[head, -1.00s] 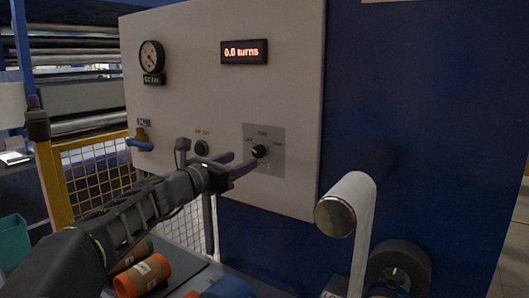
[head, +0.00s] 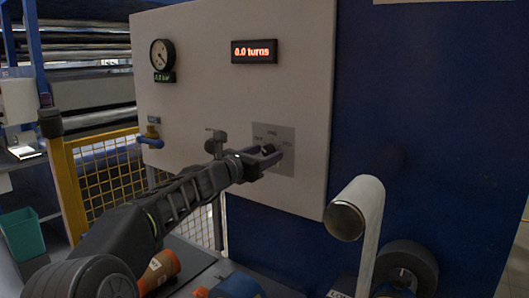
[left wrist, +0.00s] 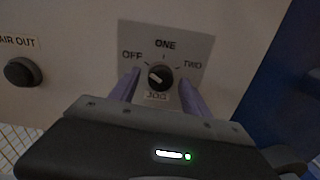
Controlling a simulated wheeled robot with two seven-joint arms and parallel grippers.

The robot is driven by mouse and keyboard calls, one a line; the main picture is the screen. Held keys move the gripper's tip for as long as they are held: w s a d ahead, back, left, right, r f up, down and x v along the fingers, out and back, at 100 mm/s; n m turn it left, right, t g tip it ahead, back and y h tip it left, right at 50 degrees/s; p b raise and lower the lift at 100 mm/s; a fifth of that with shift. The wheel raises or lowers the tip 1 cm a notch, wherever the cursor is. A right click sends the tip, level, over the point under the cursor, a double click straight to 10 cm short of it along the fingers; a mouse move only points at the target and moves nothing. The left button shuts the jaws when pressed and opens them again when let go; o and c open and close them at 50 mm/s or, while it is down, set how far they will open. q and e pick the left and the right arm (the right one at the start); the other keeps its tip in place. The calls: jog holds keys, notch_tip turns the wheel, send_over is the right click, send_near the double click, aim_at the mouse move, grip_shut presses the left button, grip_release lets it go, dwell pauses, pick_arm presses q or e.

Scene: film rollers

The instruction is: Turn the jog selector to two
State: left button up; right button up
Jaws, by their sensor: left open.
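The jog selector (head: 268,149) is a small black knob on a grey plate (left wrist: 185,48) on the pale panel. In the left wrist view the selector (left wrist: 160,77) shows a white pointer mark aimed up and left, toward OFF. ONE is printed above it, TWO at its right and JOG below. My left gripper (head: 272,156) is open, its purple fingers at the plate. In the left wrist view the fingers of the left gripper (left wrist: 160,88) stand on either side of the knob, with visible gaps. My right gripper is out of view.
The AIR OUT knob (left wrist: 22,71) is left of the plate. A display (head: 254,51) reads 0.0 turns, with a gauge (head: 162,55) to its left. A white roller (head: 352,210) sticks out at lower right. Orange rolls (head: 160,269) lie below my arm.

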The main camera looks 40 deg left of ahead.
pick_arm(q)
grip_shut()
dwell(0.7)
